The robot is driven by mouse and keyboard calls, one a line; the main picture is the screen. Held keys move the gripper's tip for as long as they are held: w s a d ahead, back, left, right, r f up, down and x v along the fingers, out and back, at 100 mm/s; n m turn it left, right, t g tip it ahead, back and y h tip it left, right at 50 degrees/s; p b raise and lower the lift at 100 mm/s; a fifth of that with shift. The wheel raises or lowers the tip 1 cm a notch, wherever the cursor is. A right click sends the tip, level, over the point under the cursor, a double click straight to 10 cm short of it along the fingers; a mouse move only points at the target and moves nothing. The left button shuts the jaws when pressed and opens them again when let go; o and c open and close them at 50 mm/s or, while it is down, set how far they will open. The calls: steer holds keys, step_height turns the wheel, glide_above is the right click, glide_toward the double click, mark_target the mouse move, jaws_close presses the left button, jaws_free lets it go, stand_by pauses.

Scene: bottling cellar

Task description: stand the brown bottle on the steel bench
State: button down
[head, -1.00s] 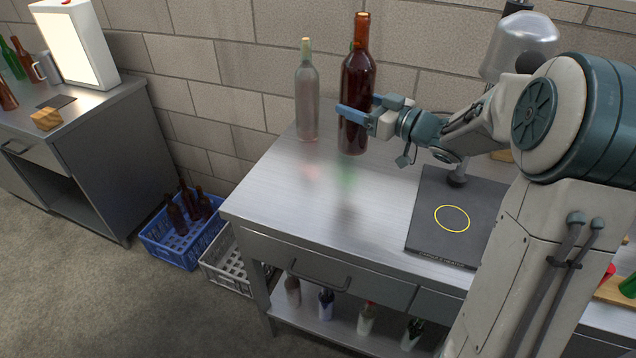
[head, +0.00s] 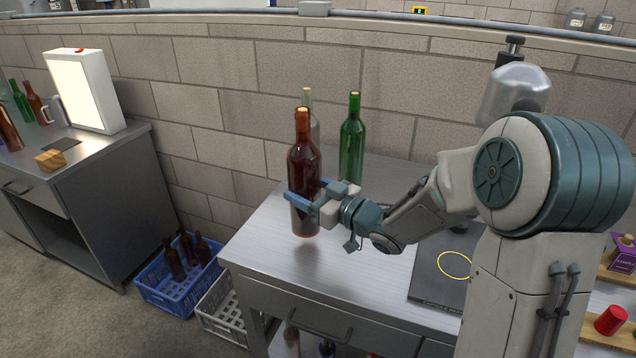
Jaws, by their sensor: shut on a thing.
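The brown bottle (head: 304,164) is upright in my gripper (head: 313,198), which is shut around its lower body. It is over the left part of the steel bench (head: 262,238) in the middle of the head view. Its base is close to the bench top, and a faint reflection lies below it. I cannot tell whether the base touches the steel. The fingers hide a band of the lower glass.
A clear bottle (head: 315,125) stands behind the brown one, partly hidden. A green bottle (head: 351,140) stands behind to its right. A dark mat with a yellow ring (head: 428,282) lies right. Blue (head: 160,294) and white (head: 212,312) crates sit on the floor left.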

steer(key=shift+f, duration=1.8)
steer(key=shift+f, duration=0.15)
steer(key=shift+c, duration=1.4)
jaws_free()
steer(key=shift+f, duration=0.1)
